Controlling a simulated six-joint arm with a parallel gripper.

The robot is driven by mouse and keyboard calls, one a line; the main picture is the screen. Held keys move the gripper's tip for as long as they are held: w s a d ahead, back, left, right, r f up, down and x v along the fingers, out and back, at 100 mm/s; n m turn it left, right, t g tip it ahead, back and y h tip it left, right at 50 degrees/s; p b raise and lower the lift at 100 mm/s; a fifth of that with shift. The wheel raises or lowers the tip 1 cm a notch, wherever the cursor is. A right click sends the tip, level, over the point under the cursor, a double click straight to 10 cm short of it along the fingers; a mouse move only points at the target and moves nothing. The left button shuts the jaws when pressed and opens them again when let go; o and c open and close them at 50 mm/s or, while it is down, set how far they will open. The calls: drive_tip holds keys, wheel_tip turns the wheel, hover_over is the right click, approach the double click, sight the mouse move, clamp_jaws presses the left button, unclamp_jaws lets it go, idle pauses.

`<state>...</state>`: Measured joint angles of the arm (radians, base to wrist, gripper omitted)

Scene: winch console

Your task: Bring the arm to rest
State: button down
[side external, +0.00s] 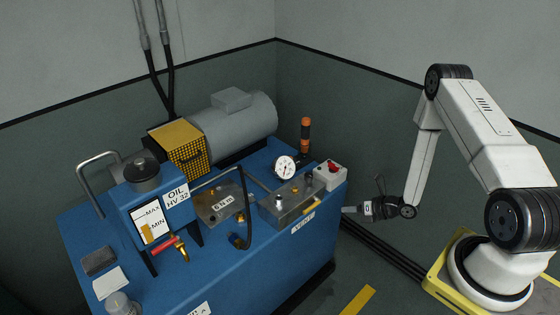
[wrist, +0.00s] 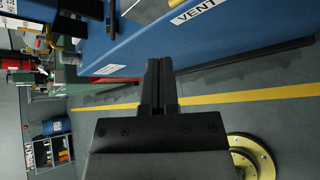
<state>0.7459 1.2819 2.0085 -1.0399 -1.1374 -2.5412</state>
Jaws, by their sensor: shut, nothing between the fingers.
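My gripper (side external: 349,210) hangs at the end of the white arm, just off the right edge of the blue console (side external: 270,275) in the side view. Its fingers point left towards the console's side, below the top deck. In the wrist view my gripper (wrist: 160,62) shows two dark fingers pressed together with nothing between them. The blue console (wrist: 225,42) with its VENT label lies ahead of and above the fingers there. Whether the fingertips touch the console cannot be told.
Black pipes (side external: 385,250) run along the floor below my gripper. A yellow line (wrist: 240,97) crosses open floor.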

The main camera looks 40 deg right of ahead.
drive_tip(key=w+a+r+m+g+h, duration=0.2)
drive_tip(key=r+m, duration=0.5)
drive_tip(key=m, duration=0.1)
drive_tip(key=w+a+r+m+g+h, duration=0.1)
drive_tip(key=r+m+g+h, duration=0.2)
drive_tip(key=r+m, duration=0.45)
drive_tip(key=s+a+r+m+g, duration=0.3)
drive_tip(key=s+a+r+m, duration=0.6)
drive_tip(key=m, duration=0.7)
drive_tip(key=shift+s+a+r+g+y, duration=0.35)
drive_tip(key=shift+s+a, duration=0.45)
drive_tip(key=shift+a, duration=0.3)
